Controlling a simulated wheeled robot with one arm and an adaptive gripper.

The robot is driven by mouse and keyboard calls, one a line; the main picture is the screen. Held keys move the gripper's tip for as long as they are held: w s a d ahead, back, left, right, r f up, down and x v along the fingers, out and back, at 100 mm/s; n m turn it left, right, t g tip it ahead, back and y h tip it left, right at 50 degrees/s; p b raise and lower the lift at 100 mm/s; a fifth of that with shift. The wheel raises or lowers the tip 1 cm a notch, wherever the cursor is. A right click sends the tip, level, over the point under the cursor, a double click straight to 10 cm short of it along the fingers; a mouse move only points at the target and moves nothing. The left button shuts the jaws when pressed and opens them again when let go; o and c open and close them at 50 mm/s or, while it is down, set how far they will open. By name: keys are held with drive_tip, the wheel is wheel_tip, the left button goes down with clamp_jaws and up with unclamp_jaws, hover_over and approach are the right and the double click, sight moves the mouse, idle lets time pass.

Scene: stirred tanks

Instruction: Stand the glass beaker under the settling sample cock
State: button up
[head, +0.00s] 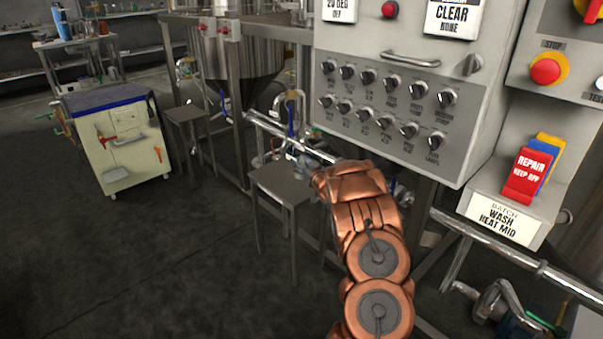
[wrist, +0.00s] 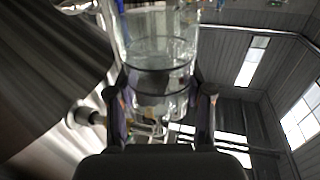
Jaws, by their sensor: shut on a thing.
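In the wrist view, the clear glass beaker (wrist: 158,50) is between the two fingers of my gripper (wrist: 164,98), which is shut on it. A short pipe end or fitting (wrist: 88,117) shows left of the beaker, beside a large shiny steel surface (wrist: 45,70); I cannot tell whether it is the settling sample cock. In the head view, my copper arm reaches toward a small grey stand (head: 281,184) below the steel tank (head: 240,50). My gripper and the beaker are not clearly visible there. No settling label is readable.
A control panel (head: 385,120) with knobs overhangs my arm at the right. A steel pipe (head: 290,137) crosses behind the stand. A second small stand (head: 184,114) is further left. A white cart (head: 120,145) stands at the left. The dark floor at the left front is clear.

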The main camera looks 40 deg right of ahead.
drive_tip(key=shift+f+b, duration=0.75)
drive_tip(key=shift+f, duration=1)
drive_tip(key=shift+f, duration=0.15)
drive_tip(key=o, duration=1.2)
drive_tip(key=shift+c, duration=0.2)
